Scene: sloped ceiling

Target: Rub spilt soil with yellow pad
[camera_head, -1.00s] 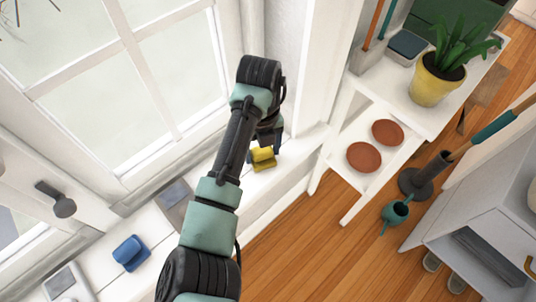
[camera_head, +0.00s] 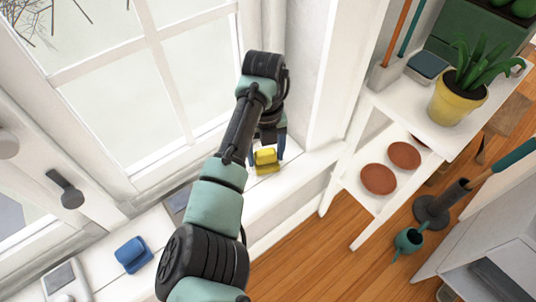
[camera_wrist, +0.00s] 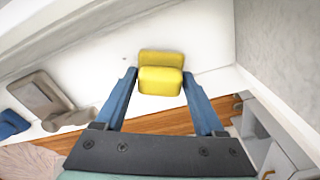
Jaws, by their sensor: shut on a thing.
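The yellow pad (camera_head: 266,161) is a small block with a raised grip, at the white window sill (camera_head: 305,170). In the wrist view the yellow pad (camera_wrist: 160,80) sits between the two blue fingers of my gripper (camera_wrist: 160,76). My gripper (camera_head: 267,153) is shut on the pad and points down at the sill. I cannot tell whether the pad's underside touches the sill. I cannot make out any clear patch of spilt soil; only a tiny dark speck shows on the white surface in the wrist view.
A blue block (camera_head: 133,254) lies on the sill at left, with a grey flat thing (camera_head: 179,198) partly behind my arm. The window (camera_head: 150,80) rises behind. A white shelf (camera_head: 365,190) with terracotta saucers (camera_head: 378,179) and a potted plant (camera_head: 457,101) stands at right.

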